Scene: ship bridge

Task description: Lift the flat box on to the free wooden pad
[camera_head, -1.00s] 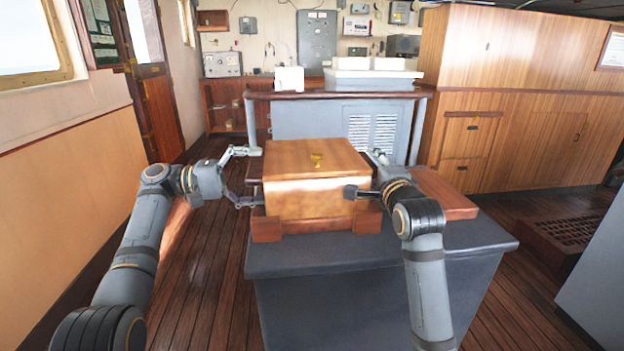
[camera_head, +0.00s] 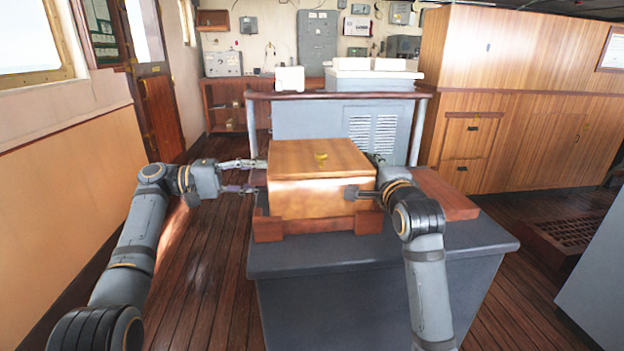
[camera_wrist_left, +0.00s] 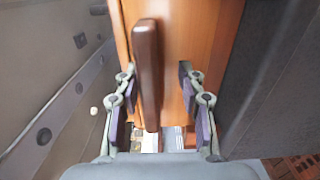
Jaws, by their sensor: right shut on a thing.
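The flat box (camera_head: 315,200), light wood with a small brass knob on its lid, sits level on or just above a dark wooden pad (camera_head: 268,230) on a grey cabinet top; I cannot tell if there is a gap. The free wooden pad (camera_head: 447,200) lies bare to its right. My left gripper (camera_head: 258,178) is at the box's left side. In the left wrist view its jaws (camera_wrist_left: 158,105) stand apart on both sides of a dark brown handle (camera_wrist_left: 147,70), with space at the right finger. My right gripper (camera_head: 368,178) is shut at the box's right side; its grip is partly hidden.
The grey cabinet top (camera_head: 400,250) is clear in front of the box. A grey console (camera_head: 300,118) with a rail stands behind. Wooden cupboards (camera_head: 520,140) stand at the right, with a floor grating (camera_head: 570,233) in front of them.

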